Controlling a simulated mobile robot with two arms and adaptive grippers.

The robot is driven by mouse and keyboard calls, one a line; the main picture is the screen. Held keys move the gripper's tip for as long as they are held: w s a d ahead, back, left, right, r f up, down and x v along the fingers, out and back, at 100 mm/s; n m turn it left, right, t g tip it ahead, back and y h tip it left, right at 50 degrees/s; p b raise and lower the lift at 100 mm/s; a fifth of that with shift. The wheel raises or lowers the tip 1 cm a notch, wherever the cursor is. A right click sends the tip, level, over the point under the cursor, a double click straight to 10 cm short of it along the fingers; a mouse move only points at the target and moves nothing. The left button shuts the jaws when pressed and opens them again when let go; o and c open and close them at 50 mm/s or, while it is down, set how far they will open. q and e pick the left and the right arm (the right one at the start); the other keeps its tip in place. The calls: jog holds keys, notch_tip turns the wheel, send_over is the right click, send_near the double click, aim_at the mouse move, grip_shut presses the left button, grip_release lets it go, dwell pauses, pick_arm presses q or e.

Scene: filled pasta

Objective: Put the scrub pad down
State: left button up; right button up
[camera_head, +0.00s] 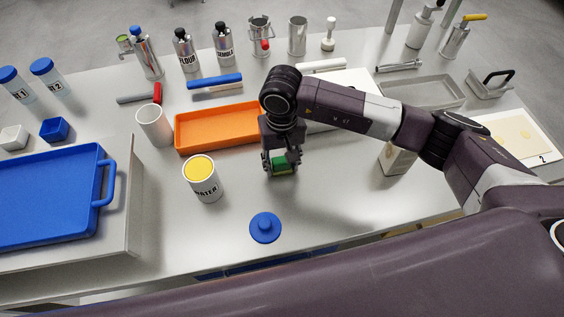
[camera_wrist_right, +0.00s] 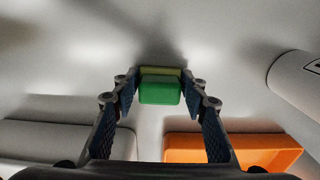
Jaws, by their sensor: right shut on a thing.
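The scrub pad (camera_head: 284,167) is a small block, green with a yellow-green layer. My right gripper (camera_head: 281,163) is shut on it in the middle of the grey table, and the arm comes in from the right. In the right wrist view the pad (camera_wrist_right: 160,88) sits between the two fingertips (camera_wrist_right: 160,84), its green face toward the camera. I cannot tell whether the pad touches the table. My left gripper is in neither view.
A white can with a yellow top (camera_head: 202,178) stands left of the gripper, and a blue knobbed lid (camera_head: 265,228) lies in front. An orange tray (camera_head: 190,140) is behind. A blue tray (camera_head: 45,200) is at the left. The table (camera_head: 335,205) right of the pad is clear.

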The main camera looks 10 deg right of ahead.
aim_at(282, 163)
jog(key=shift+f, duration=0.2)
jog(key=o, duration=1)
jog(key=shift+r, duration=0.15)
jog(key=shift+r+p, duration=0.2)
jog(key=shift+p, duration=0.1)
notch_tip(282, 163, up, 12)
jog(key=b, duration=0.2)
jog(key=shift+f, duration=0.1)
